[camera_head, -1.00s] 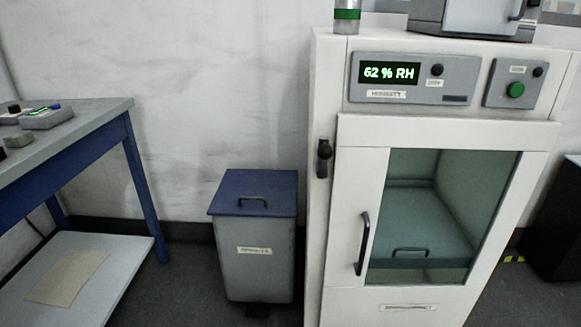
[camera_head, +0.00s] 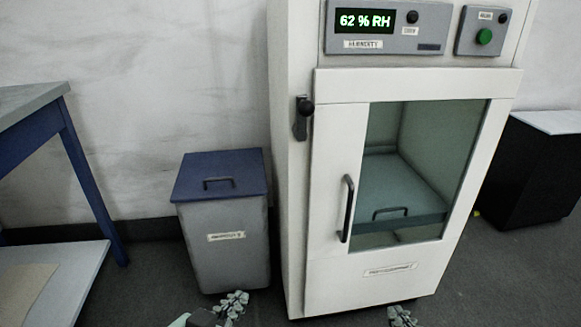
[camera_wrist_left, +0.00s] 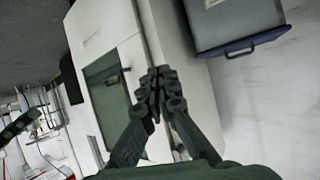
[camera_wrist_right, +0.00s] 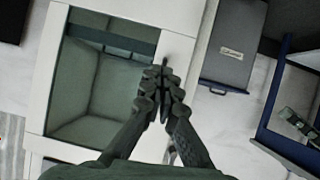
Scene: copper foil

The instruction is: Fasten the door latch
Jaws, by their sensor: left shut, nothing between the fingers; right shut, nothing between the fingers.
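The white cabinet's door (camera_head: 338,185) has a glass window and a black vertical handle (camera_head: 347,208), and it appears closed against the cabinet. The latch (camera_head: 302,118), a dark plate with a black knob, sits on the front left edge of the cabinet beside the door's upper left. My left gripper (camera_head: 236,303) is shut and empty, low in front of the bin; its closed fingers also show in the left wrist view (camera_wrist_left: 160,84). My right gripper (camera_head: 402,314) is shut and empty, at the bottom edge below the cabinet; it also shows in the right wrist view (camera_wrist_right: 160,80).
A grey bin (camera_head: 226,245) with a blue lid stands left of the cabinet. A blue-legged table (camera_head: 62,130) is at the far left. A black box (camera_head: 530,170) with a pale top stands at the right. Floor between table and bin is clear.

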